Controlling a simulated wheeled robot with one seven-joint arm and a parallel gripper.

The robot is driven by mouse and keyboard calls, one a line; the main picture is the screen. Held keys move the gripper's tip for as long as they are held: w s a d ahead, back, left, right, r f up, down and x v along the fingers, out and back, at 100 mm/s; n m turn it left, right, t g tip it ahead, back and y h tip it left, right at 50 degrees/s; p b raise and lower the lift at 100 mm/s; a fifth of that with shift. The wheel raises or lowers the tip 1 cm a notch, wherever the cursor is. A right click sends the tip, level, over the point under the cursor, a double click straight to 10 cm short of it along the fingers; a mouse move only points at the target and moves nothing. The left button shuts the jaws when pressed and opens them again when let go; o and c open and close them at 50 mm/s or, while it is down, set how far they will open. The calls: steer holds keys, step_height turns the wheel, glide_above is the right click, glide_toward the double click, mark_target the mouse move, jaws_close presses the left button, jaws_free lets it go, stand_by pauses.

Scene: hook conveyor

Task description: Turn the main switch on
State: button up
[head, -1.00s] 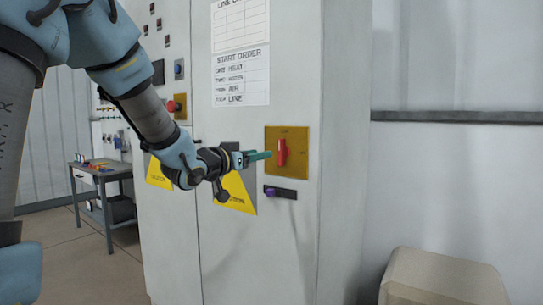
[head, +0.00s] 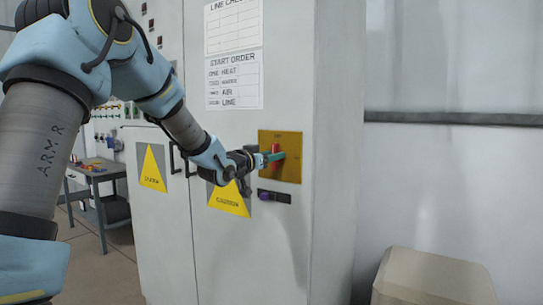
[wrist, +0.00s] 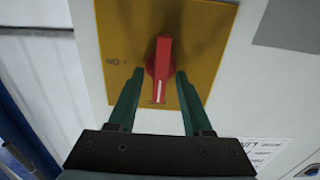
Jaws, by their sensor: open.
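The main switch is a red handle (head: 276,150) on a yellow-brown plate (head: 292,170) on the cabinet's front, and it stands upright in the head view. In the wrist view the red handle (wrist: 160,62) points towards my gripper's palm, with a white line near its lower end. A label (wrist: 117,62), reading like an upside-down ON, is on the plate left of the handle there. My gripper (head: 279,157) is at the switch with its green fingers open. One finger is on each side of the handle; whether either touches it I cannot tell.
A dark strip with a purple knob (head: 265,196) is just below the plate. Yellow caution signs (head: 229,197) and a door handle are left of it. A beige box (head: 432,278) stands at the lower right. A workbench (head: 98,174) stands at the far left.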

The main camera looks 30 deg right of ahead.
steer(key=shift+c, duration=0.3)
jaws_close()
steer(key=shift+f+m+b, duration=0.15)
steer(key=shift+m+b, duration=0.15)
steer(key=shift+b, duration=0.35)
steer(key=m+b, duration=0.5)
steer(key=b, duration=0.1)
steer(key=m+b, duration=0.6)
steer(key=b, duration=0.1)
steer(key=m+b, duration=0.6)
steer(key=shift+s+d+f, duration=0.15)
steer(key=shift+s+f, duration=0.2)
steer(key=shift+m+b, duration=0.3)
steer(key=shift+b, duration=0.05)
